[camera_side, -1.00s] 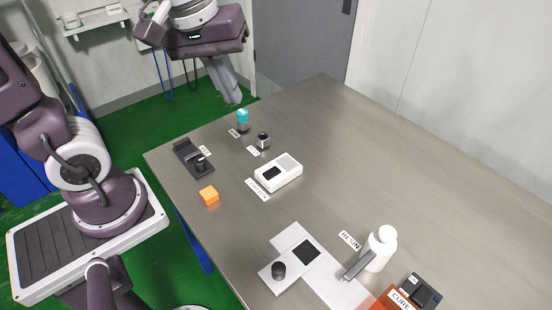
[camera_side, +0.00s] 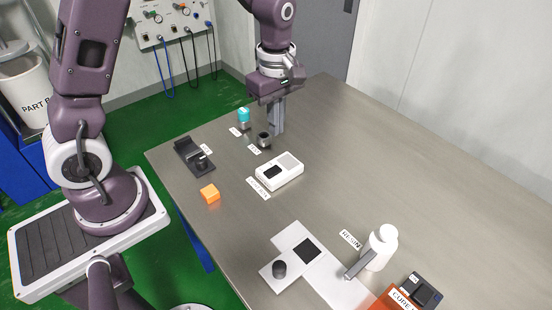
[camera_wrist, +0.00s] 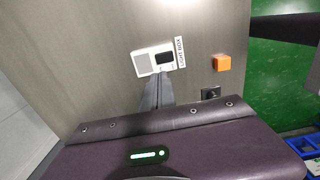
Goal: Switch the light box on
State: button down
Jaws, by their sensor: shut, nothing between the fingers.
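The light box (camera_side: 279,171) is a small white box with a dark square and a pale grey panel on top. It lies flat on the table with a printed label (camera_side: 258,188) beside it. It also shows in the wrist view (camera_wrist: 152,60), just beyond my fingers. My gripper (camera_side: 277,132) is shut and empty, pointing down behind the light box, close to the small dark cup. In the wrist view my fingers (camera_wrist: 157,92) point towards the light box and hide part of its near edge. I cannot tell whether the light box is lit.
An orange cube (camera_side: 209,194), a black holder (camera_side: 193,155), a teal-topped vial (camera_side: 243,118) and a small dark cup (camera_side: 264,140) stand around the light box. A white plate with a knob (camera_side: 279,268), a white bottle (camera_side: 380,248) and an orange cure unit (camera_side: 391,300) are at the front. The right of the table is clear.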

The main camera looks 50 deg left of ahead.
aim_at(276, 169)
notch_tip(276, 169, down, 12)
jog(key=shift+r, duration=0.25)
